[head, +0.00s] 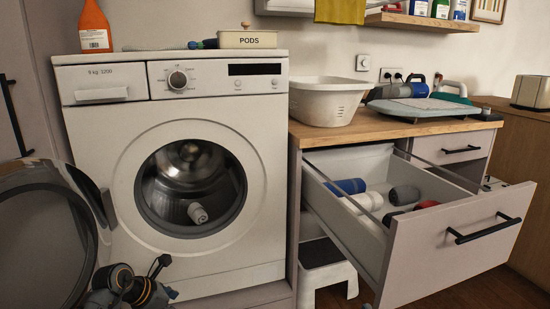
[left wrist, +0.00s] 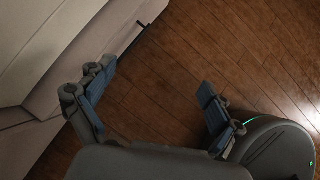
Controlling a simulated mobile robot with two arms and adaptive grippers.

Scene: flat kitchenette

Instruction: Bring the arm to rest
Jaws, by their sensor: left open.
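My left gripper (left wrist: 156,80) is open and empty in the left wrist view, its two fingers spread wide over the brown wood floor (left wrist: 165,60). In the head view, part of my left arm and gripper (head: 132,287) shows low at the bottom left, in front of the washing machine (head: 240,250) and beside its open round door (head: 45,240). The fingertips are hard to make out there. My right gripper is not in view.
A drawer (head: 470,240) stands pulled out at the right with several bottles or rolls inside. A step stool (head: 325,265) is under the counter (head: 370,131). A white basin (head: 327,103) stands on the counter. A light object (head: 198,213) lies in the washer drum.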

